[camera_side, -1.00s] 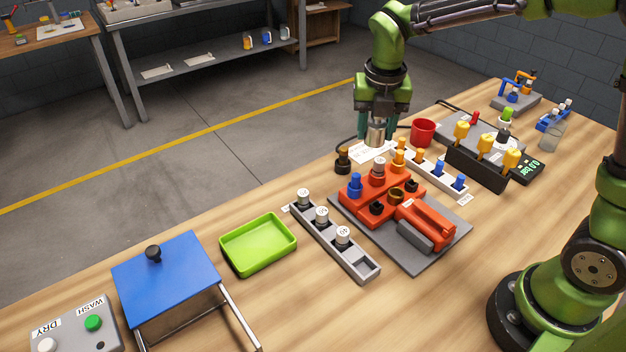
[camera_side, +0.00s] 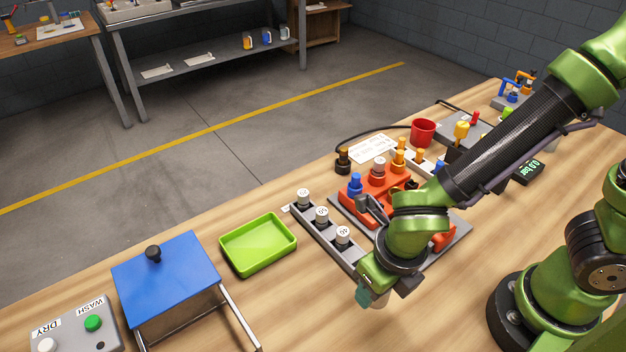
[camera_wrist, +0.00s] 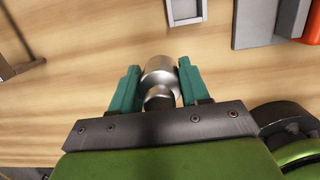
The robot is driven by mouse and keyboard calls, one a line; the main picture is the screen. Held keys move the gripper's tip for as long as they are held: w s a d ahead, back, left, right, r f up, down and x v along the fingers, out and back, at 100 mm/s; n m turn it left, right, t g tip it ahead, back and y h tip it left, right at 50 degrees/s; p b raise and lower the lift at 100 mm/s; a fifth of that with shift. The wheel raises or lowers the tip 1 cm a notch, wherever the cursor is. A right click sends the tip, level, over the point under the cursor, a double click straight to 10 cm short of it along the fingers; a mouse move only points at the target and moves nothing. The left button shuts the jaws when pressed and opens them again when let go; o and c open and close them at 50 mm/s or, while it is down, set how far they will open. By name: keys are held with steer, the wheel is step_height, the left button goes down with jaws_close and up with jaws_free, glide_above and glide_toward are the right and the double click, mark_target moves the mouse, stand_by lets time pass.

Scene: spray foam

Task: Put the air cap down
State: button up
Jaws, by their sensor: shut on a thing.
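The air cap (camera_wrist: 160,74) is a silvery metal piece, seen in the wrist view between the two teal fingers. My gripper (camera_wrist: 160,88) is shut on it and holds it over bare wooden tabletop. In the side view my gripper (camera_side: 372,298) is at the near side of the grey rack's front end, with a small part of the cap (camera_side: 380,300) showing beside a teal finger. My arm hides part of the red spray unit. I cannot tell the exact height of the cap above the table.
The grey rack (camera_side: 330,238) holds several numbered silver caps. A green tray (camera_side: 258,244) and a blue-topped stand (camera_side: 167,275) are to the left. The red unit (camera_side: 372,190) sits on a grey mat behind my wrist. Bare table lies in front of my gripper.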

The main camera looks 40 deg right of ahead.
glide_above(299, 299)
steer(key=shift+s+f, duration=0.35)
steer(key=shift+f, duration=2)
steer(key=shift+f, duration=0.1)
steer(key=o, duration=1.1)
steer(key=shift+c, duration=0.2)
